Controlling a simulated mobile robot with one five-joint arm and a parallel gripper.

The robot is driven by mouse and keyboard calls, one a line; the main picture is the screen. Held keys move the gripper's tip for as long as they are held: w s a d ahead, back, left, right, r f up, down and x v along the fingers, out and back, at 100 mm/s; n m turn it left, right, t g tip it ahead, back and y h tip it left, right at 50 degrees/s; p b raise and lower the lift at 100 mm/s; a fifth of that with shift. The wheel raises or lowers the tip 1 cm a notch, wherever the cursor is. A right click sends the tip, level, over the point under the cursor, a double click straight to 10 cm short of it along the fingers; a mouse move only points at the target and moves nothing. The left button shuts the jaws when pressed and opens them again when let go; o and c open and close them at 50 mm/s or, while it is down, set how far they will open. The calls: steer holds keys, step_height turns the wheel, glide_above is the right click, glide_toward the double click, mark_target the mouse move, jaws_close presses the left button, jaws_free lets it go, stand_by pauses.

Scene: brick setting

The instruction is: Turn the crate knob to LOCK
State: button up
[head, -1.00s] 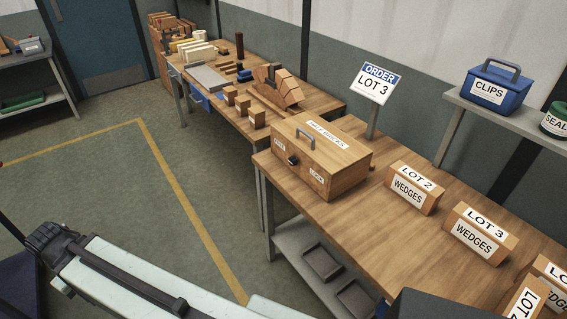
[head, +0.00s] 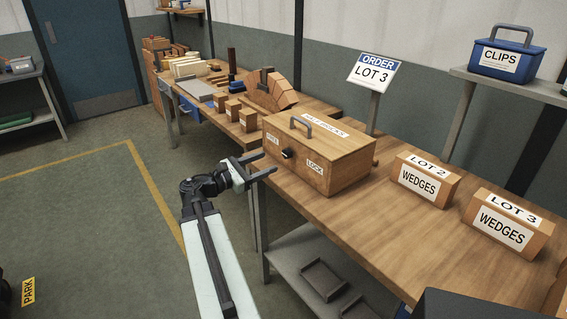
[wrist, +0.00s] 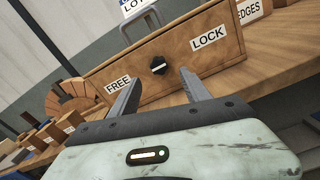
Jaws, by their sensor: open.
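The wooden crate (head: 345,158) stands on the near bench, with a grey handle on its lid. Its front bears a black knob (head: 287,154), a LOCK label (head: 315,167) at right and a FREE label at left, partly dim in the head view. In the wrist view the knob (wrist: 158,65) sits between the FREE label (wrist: 118,84) and the LOCK label (wrist: 207,39), with a pale mark on its face. My gripper (head: 264,170) is open and empty in front of the crate. In the wrist view its fingers (wrist: 160,92) stand either side of the knob's line, apart from it.
LOT 2 (head: 424,180) and LOT 3 (head: 507,224) wedge boxes stand right of the crate on the bench (head: 390,235). An ORDER LOT 3 sign (head: 374,75) stands behind. Small blocks and a brick arch (head: 271,92) sit on the far bench.

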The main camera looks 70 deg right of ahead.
mark_target(285, 155)
steer(key=x, duration=0.7)
steer(key=shift+s+d+r, duration=0.1)
steer(key=shift+d, duration=0.15)
